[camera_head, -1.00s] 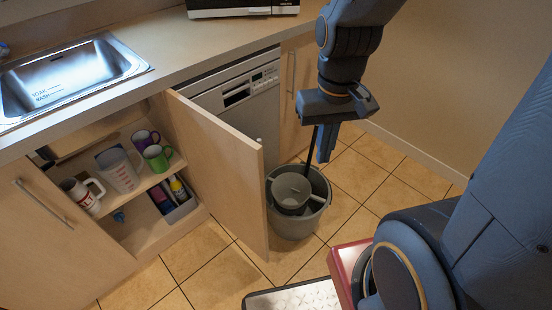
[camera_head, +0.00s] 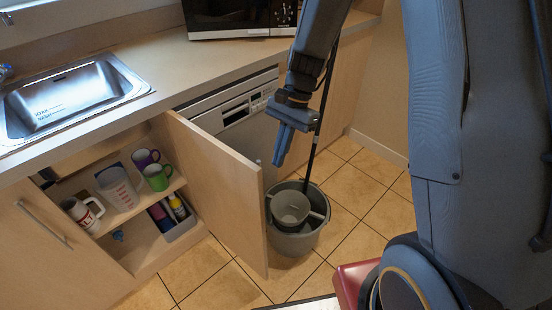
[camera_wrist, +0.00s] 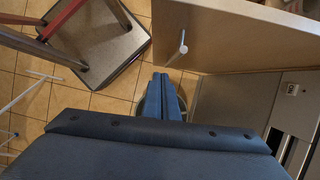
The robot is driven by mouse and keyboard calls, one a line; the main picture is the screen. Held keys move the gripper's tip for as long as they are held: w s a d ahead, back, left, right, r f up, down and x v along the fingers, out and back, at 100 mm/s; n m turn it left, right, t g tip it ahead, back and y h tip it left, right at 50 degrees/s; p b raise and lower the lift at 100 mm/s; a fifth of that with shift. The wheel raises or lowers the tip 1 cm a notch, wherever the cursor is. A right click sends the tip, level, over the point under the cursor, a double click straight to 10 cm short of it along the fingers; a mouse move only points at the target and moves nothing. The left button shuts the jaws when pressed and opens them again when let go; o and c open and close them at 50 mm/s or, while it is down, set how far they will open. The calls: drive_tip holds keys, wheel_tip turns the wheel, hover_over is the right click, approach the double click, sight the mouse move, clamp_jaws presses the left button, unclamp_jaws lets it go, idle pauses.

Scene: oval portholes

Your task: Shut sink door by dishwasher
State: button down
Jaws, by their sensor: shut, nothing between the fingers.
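The sink cabinet door (camera_head: 218,190) beside the dishwasher stands wide open, swung out from the cabinet toward the dishwasher side. The dishwasher (camera_head: 250,130) is partly hidden behind the door. My gripper (camera_head: 280,162) is shut and empty, fingers pointing down, on the dishwasher side of the door and above the bucket. In the wrist view my gripper (camera_wrist: 163,82) is just below the handle, with no clear contact.
A grey bucket (camera_head: 318,235) with a mop stands on the floor beside the door's free edge. The open cabinet holds mugs, a measuring jug (camera_head: 118,190) and bottles. A sink (camera_head: 70,95) and microwave (camera_head: 240,18) are on the counter (camera_head: 165,75).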

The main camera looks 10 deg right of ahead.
drive_tip(key=s+a+f+p, duration=0.1)
drive_tip(key=s+a+f, duration=0.3)
drive_tip(key=f, duration=0.3)
drive_tip(key=shift+s+a+p, duration=0.2)
drive_tip(key=shift+a+p, duration=0.1)
drive_tip(key=shift+a, duration=0.3)
